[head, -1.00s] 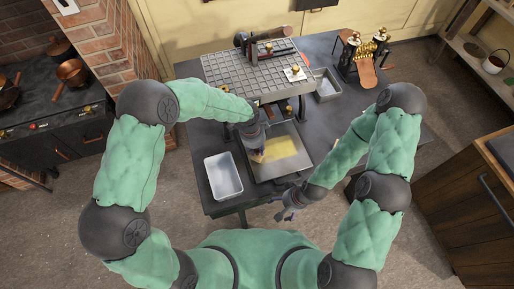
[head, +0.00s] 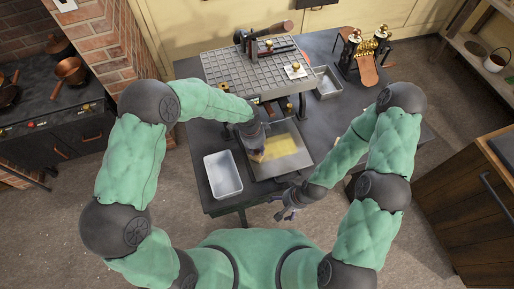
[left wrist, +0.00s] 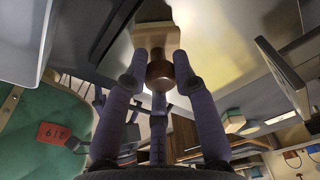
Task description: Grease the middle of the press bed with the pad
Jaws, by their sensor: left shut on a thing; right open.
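The press bed (head: 293,163) is a shallow grey metal tray under the gridded press top. A yellow grease patch (head: 280,147) covers its middle. My left gripper (head: 257,152) is over the bed's left part, at the patch's left edge. In the left wrist view, my left gripper (left wrist: 160,84) is shut on the round brown knob of the pad (left wrist: 155,38), which has a pale wooden block. The pad's underside is hidden, so I cannot tell whether it touches the bed. My right gripper (head: 287,204) is open and empty in front of the bed's near edge.
A white tray (head: 222,175) stands left of the bed. The gridded plate (head: 240,70) stands above and behind the bed, with a small metal tray (head: 326,83) to its right. A brass-topped device (head: 365,50) stands at the back right. Dark table surface is clear at right.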

